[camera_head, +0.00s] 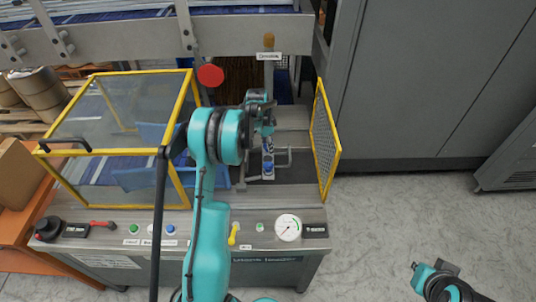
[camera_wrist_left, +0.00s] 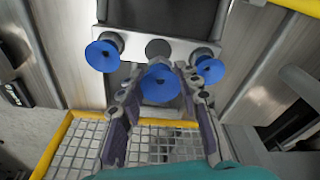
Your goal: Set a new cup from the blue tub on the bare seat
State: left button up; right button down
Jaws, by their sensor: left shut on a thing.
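My left gripper (camera_wrist_left: 158,88) is shut on a blue cup (camera_wrist_left: 161,84), seen in the left wrist view with its round face toward the camera. The cup is just below the bare seat (camera_wrist_left: 158,48), a dark round opening in the middle of a metal bar (camera_wrist_left: 134,43). Whether cup and seat touch, I cannot tell. Blue cups sit on either side of it, one at left (camera_wrist_left: 103,56) and one at right (camera_wrist_left: 210,69). In the head view my left gripper (camera_head: 265,128) is over the machine's open bay, its fingers small.
A yellow-framed clear guard (camera_head: 115,120) stands left of the bay, and an open yellow mesh door (camera_head: 327,140) stands right. A red button (camera_head: 210,75) is behind. The front panel carries a gauge (camera_head: 288,227) and several buttons. Floor at right is clear around part of my right arm.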

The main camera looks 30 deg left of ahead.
pick_arm(q)
notch_tip(320, 180, down, 4)
jog(key=shift+r+b, duration=0.2)
jog(key=shift+b, duration=0.5)
jog(key=shift+f, duration=0.15)
jog(key=shift+f, duration=0.15)
jog(key=o, duration=1)
